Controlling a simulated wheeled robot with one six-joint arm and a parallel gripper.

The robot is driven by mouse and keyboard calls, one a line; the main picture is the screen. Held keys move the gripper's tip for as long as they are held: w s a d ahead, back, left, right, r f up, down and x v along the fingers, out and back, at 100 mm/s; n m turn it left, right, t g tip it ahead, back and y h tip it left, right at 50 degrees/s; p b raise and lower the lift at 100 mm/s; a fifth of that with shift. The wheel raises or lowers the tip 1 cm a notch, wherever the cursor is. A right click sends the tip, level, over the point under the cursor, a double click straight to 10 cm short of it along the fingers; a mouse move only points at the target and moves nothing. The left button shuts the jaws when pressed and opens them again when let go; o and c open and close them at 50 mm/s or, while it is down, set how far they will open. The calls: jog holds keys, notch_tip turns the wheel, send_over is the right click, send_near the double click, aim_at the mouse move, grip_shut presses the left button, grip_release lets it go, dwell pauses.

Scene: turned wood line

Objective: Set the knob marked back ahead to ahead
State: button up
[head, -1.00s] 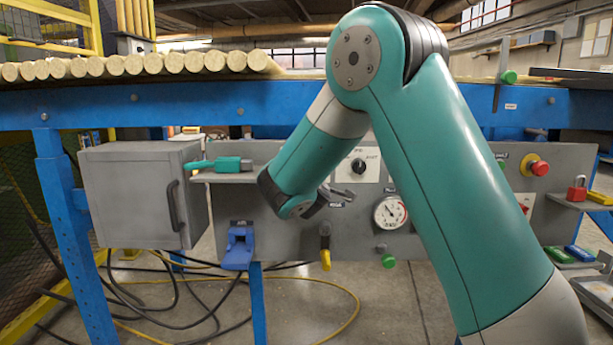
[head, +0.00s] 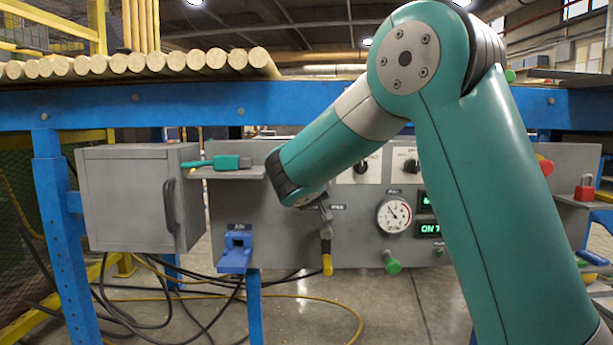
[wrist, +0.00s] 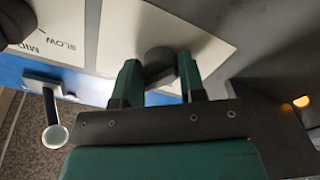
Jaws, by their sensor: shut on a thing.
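In the wrist view my gripper (wrist: 158,68) has its two green fingers closed on the sides of a dark round knob (wrist: 158,58). The knob sits on a white plate (wrist: 213,48) on the grey panel. No back or ahead marking can be read on this plate, so I cannot tell the knob's setting. In the head view my forearm and wrist stand in front of the panel (head: 280,240) and hide the held knob and most of my gripper.
A second dark knob (wrist: 14,22) on a plate reading MID and SLOW is close by. A ball-ended lever (wrist: 52,125) stands near my fingers.

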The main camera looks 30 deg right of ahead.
jog(key=shift+f, duration=0.1)
dwell(0.5)
jog(key=o, duration=0.9)
jog(key=shift+s, duration=0.1)
jog(key=v, duration=1.7)
jog(key=shift+s+a+p, duration=0.1)
jog(key=shift+a+p, duration=0.05)
jog(key=shift+p, duration=0.2)
